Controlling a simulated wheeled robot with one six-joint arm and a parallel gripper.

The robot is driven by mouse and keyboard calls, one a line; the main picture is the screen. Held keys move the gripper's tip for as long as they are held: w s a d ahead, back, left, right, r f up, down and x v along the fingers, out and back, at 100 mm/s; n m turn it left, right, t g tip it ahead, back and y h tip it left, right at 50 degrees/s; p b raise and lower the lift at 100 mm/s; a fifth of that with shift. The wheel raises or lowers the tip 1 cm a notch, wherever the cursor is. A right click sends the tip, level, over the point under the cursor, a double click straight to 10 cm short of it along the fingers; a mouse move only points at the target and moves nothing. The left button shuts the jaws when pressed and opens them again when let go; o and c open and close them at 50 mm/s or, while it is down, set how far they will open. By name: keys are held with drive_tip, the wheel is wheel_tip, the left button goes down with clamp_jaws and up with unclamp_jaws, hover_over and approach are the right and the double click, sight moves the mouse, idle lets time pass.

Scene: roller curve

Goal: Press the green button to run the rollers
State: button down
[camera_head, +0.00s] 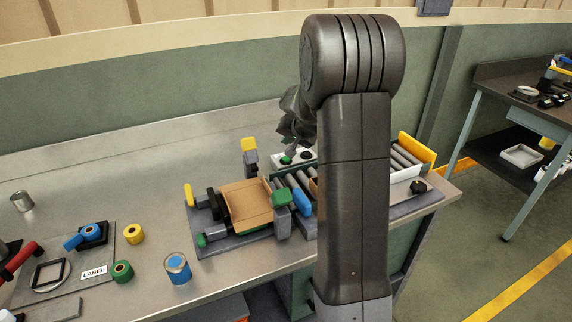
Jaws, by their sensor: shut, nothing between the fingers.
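The green button (286,160) is on a small pale control box (299,163) behind the rollers, left of a dark button (307,155). My gripper (289,147) is small and dark in the view, partly behind my own arm. It is shut and empty, with its tips pointing down just above the green button. I cannot tell whether the tips touch it. The rollers (404,156) show on both sides of my arm, which hides the middle of the roller curve.
A cardboard box (246,204) sits at the left end of the rollers. A yellow-topped post (249,147) stands behind it. A blue-filled cup (177,268), tape rolls (133,234) and a label plate lie to the left on the metal bench (90,190).

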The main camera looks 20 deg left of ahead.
sight(287, 160)
drive_tip(key=shift+f+b, duration=1.3)
drive_tip(key=shift+f, duration=0.6)
drive_tip(key=shift+f, duration=0.1)
idle(0.4)
drive_tip(key=shift+f+b, duration=0.3)
drive_tip(key=shift+b, duration=0.25)
